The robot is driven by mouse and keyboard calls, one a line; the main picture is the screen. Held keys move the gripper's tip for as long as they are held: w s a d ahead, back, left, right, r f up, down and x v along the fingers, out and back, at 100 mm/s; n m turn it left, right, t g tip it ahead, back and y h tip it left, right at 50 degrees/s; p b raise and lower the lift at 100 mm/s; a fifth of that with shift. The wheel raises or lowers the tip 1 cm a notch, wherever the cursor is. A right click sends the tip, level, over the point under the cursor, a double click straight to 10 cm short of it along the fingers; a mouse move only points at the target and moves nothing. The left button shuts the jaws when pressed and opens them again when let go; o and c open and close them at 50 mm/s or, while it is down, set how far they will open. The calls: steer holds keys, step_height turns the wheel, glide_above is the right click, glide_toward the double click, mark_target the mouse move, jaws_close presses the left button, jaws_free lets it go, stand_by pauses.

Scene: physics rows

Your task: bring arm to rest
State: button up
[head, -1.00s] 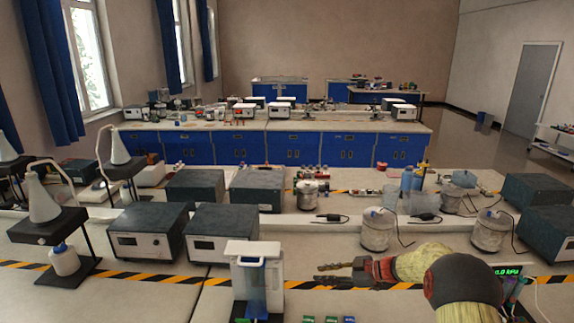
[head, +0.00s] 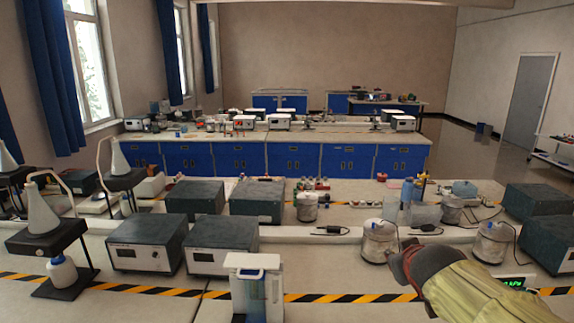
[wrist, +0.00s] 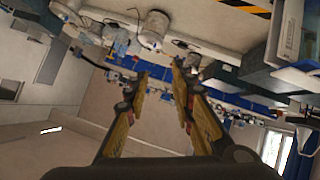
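My gripper (wrist: 160,74) shows in the wrist view with its two yellow and dark fingers apart and nothing between them. It is open and empty, raised above the bench, with the room upside down behind it. In the head view my arm comes in from the lower right. Its end stands in front of the bench's right part, near the silver pots, and the fingers there are mostly hidden by the wrist. I see no contact with anything.
On the near bench (head: 330,277) stand grey-topped boxes (head: 222,244), a white and blue device (head: 256,285), silver pots (head: 379,240) with cables, and a flask stand (head: 55,240) at left. A blue-fronted bench (head: 240,160) stands behind. The air above the benches is clear.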

steer(key=s+a+f+g+y, duration=0.1)
steer(key=s+a+f, duration=0.1)
steer(key=s, duration=0.7)
steer(key=s+a+f+m+g+y, duration=0.1)
steer(key=s+a+f+g, duration=0.1)
steer(key=s, duration=0.7)
steer(key=s+a+f+m+g, duration=0.1)
steer(key=s+a+f, duration=0.3)
steer(key=s, duration=0.5)
steer(key=shift+f+g+y, duration=0.4)
steer(key=shift+f+g, duration=0.3)
steer(key=shift+f, duration=0.2)
